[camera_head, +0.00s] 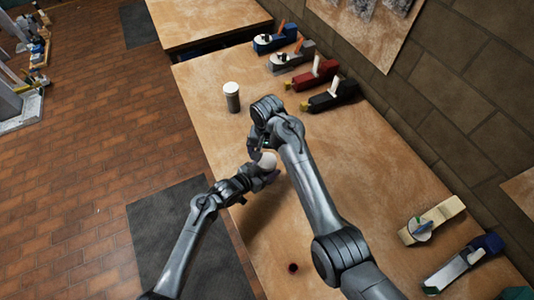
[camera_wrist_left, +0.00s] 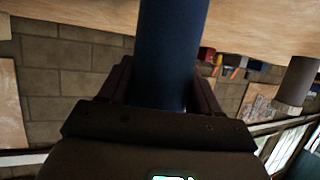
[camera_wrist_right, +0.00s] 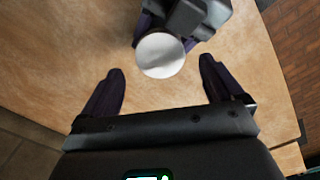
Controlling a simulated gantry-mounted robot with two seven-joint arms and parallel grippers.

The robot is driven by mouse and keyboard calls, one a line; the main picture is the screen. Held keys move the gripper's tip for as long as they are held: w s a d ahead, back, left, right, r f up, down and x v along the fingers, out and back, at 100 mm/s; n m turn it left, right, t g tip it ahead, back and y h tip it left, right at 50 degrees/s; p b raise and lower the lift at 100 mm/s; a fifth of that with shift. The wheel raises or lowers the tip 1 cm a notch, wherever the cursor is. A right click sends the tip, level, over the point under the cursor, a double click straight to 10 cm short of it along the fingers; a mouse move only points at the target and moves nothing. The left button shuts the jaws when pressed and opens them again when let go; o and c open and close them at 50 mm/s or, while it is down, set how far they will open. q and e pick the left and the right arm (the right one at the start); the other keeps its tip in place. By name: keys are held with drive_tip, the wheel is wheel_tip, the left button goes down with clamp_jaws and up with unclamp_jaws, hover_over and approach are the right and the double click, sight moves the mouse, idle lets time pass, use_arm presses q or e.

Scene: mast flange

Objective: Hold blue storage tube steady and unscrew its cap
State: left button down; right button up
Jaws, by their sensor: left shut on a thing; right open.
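The blue storage tube (camera_wrist_left: 172,50) stands between the fingers of my left gripper, which is shut on it. Its round white cap (camera_wrist_right: 160,55) faces the right wrist camera and also shows in the head view (camera_head: 267,160). The tube body is mostly hidden there.
A grey tube with a white cap (camera_head: 232,97) stands farther back on the wooden table (camera_head: 205,80). Several hand planes, one of them red (camera_head: 314,75), line the wall side. More tools (camera_head: 432,221) lie at the lower right. The table's middle right is clear.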

use_arm(q)
drive_tip(key=shift+c, duration=0.7)
unclamp_jaws()
drive_tip(key=p+v, duration=0.1)
drive_tip(key=v, duration=0.9)
drive_tip(key=shift+s+a+r+p, duration=0.15)
drive_tip(key=shift+s+a+p, duration=0.1)
drive_tip(key=shift+p, duration=0.15)
drive_tip(key=shift+c, duration=0.3)
use_arm(e)
drive_tip(key=shift+r, duration=0.85)
